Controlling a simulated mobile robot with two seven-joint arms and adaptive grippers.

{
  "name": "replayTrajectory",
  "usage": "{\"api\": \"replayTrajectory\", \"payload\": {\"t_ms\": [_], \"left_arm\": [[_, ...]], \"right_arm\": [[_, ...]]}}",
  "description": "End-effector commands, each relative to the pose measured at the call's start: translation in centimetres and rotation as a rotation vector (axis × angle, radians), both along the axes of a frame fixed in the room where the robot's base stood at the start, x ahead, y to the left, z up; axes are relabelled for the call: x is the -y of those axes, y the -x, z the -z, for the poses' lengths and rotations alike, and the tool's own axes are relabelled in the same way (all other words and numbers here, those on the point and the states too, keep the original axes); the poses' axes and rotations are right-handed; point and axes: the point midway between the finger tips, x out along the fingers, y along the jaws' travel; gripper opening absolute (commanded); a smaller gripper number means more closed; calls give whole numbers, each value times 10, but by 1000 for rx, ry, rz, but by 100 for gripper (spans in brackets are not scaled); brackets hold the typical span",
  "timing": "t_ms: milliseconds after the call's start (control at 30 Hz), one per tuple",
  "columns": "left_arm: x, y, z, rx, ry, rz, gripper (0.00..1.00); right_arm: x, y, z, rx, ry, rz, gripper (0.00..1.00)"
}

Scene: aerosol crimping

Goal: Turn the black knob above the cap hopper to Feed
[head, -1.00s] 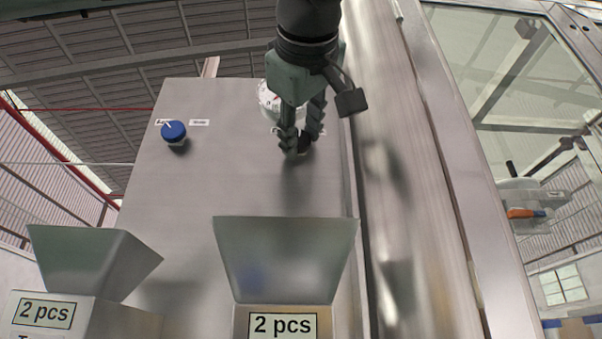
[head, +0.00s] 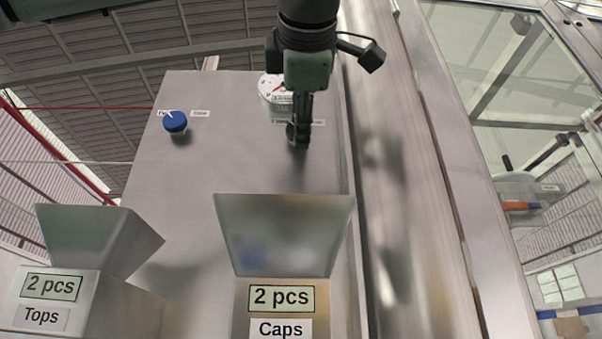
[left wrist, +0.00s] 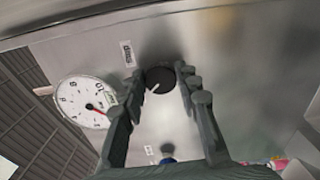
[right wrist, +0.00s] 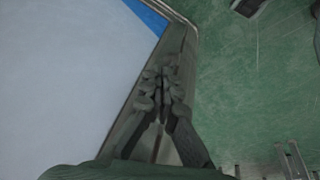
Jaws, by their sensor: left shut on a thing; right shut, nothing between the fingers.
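The black knob (left wrist: 160,78) sits on the grey panel above the Caps hopper (head: 284,235). In the left wrist view it lies between my left gripper's fingers (left wrist: 163,84), and its white pointer mark faces the lower left. In the head view my left gripper (head: 298,135) is at the knob, fingers seen edge-on, and mostly hides it. It is shut on the knob. A small label (left wrist: 127,53) is beside the knob; its text is not readable. My right gripper (right wrist: 160,90) is shut and empty in the right wrist view.
A white gauge with a red needle (head: 273,88) is just above the knob. A blue knob (head: 175,122) is on the panel's left, above the Tops hopper (head: 90,240). A glass-walled frame stands at right. My right gripper is over a table edge (right wrist: 178,45) and green floor.

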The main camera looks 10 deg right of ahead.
Motion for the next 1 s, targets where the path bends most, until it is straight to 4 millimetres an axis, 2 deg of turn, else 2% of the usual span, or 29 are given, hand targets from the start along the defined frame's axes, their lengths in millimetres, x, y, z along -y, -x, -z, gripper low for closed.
{"api": "replayTrajectory", "payload": {"t_ms": [233,700,733,867,1000], "left_arm": [[0,0,1,-14,58,-1,3],[0,0,1,-17,69,0,3],[0,0,1,-17,69,0,35],[0,0,1,-16,68,0,51],[0,0,0,-15,68,0,53]], "right_arm": [[0,2,-4,1,2,0,0],[-1,3,-6,3,-1,2,0],[-1,3,-5,2,-1,2,0],[-1,3,-4,-1,-2,4,0],[-1,4,-3,-3,-2,4,0]]}}
